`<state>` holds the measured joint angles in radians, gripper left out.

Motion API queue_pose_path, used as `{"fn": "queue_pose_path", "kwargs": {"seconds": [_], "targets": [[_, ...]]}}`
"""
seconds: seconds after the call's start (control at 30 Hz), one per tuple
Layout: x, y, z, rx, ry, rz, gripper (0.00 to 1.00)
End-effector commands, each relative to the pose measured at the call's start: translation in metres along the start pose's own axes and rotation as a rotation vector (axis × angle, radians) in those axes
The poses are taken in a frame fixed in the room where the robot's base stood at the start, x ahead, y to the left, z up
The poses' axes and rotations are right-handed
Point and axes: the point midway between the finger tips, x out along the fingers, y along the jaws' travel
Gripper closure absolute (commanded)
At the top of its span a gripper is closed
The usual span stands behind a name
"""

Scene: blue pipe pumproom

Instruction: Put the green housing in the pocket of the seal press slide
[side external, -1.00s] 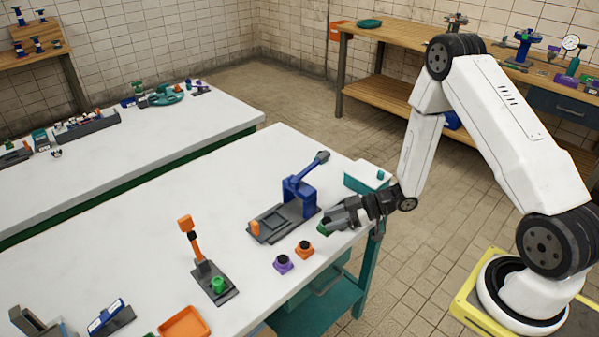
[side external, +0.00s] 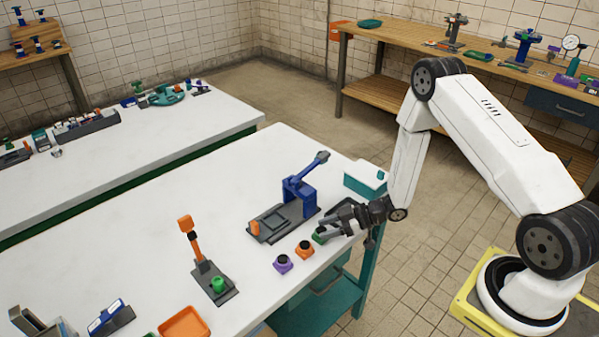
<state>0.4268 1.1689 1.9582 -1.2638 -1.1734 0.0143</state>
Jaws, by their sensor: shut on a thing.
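The green housing (side external: 317,238) is in my gripper (side external: 322,232), which is shut on it near the right edge of the white table. The fingers hide part of the housing, and I cannot tell whether it touches the table. A blue lever press (side external: 299,191) on a dark grey base stands just left of my gripper. It looks like the seal press. Its slide (side external: 277,222) shows a square, seemingly empty pocket, with an orange block (side external: 254,228) at its left end. The housing is apart from the slide, to its right and slightly nearer the camera.
Orange (side external: 304,249) and purple (side external: 283,263) housings with black tops sit just below-left of my gripper. An orange-handled fixture (side external: 191,240) with a green cylinder (side external: 217,284) stands further left. A teal-and-white box (side external: 365,179) is behind my gripper. The table's middle is clear.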

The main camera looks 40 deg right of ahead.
Motion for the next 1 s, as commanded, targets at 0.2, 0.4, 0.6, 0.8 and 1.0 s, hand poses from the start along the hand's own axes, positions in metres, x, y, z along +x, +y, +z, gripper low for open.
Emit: {"fn": "queue_pose_path", "kwargs": {"seconds": [0.2, 0.4, 0.6, 0.8, 1.0], "targets": [[-0.0001, 0.0003, -0.0004, -0.001, 0.001, 0.001, 1.00], [0.0013, 0.0003, 0.0030, 0.000, 0.001, 0.001, 1.00], [0.0012, 0.0002, 0.0029, 0.000, 0.000, 0.000, 0.13], [0.0012, 0.0001, 0.0029, 0.000, 0.000, 0.000, 0.13], [-0.0027, 0.0007, 0.0034, 0.001, 0.000, 0.002, 0.13]]}}
